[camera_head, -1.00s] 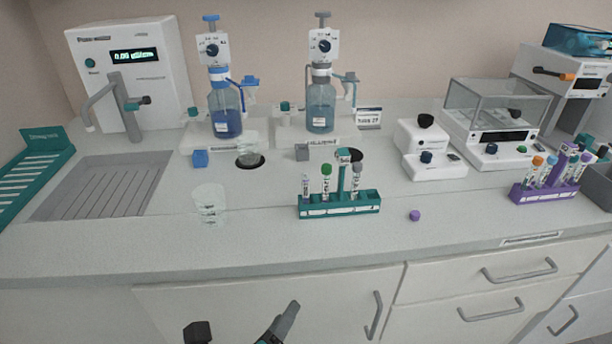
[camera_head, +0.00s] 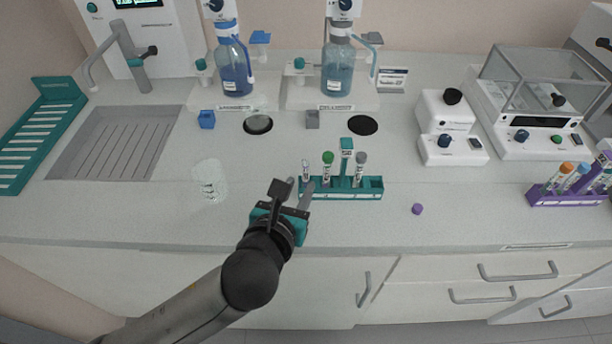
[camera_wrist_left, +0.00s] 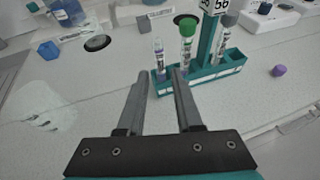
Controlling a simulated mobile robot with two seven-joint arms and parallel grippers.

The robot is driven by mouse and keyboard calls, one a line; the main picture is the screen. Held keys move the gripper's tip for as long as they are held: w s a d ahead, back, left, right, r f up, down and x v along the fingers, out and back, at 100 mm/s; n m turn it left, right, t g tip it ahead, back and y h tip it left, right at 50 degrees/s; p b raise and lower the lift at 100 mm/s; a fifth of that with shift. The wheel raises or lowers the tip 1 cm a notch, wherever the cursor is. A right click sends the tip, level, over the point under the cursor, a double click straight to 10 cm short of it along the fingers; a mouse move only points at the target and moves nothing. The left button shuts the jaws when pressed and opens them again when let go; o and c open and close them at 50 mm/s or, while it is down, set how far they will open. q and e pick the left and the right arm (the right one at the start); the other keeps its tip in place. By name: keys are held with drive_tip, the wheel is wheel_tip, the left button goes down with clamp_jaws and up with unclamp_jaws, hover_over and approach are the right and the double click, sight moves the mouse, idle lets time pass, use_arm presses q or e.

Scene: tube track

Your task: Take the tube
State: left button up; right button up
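A teal rack (camera_head: 371,194) stands on the counter and holds several tubes. At its left end is a slim tube (camera_head: 306,171) with a pale label and no clear cap; it also shows in the left wrist view (camera_wrist_left: 159,62). Beside it stand a green-capped tube (camera_head: 327,170) and, past the rack's tall sign, a grey-capped tube (camera_head: 360,170). My left gripper (camera_head: 295,187) is open and empty at the rack's left end. In the left wrist view its fingers (camera_wrist_left: 160,78) point at the slim tube, which shows between their tips. My right gripper is not in view.
A purple cap (camera_head: 417,209) lies right of the rack. A clear glass beaker (camera_head: 210,181) stands to the left. Bottle dispensers (camera_head: 236,70) are behind, and a purple tube rack (camera_head: 567,197) is at the far right. The counter between purple cap and purple rack is clear.

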sight(305, 177)
use_arm(q)
drive_tip(key=x, duration=0.3)
drive_tip(key=shift+w+d+f+b, duration=0.1)
drive_tip(key=shift+w+b, duration=0.2)
drive_tip(key=b+x, duration=0.1)
drive_tip(key=x, duration=0.4)
clamp_jaws()
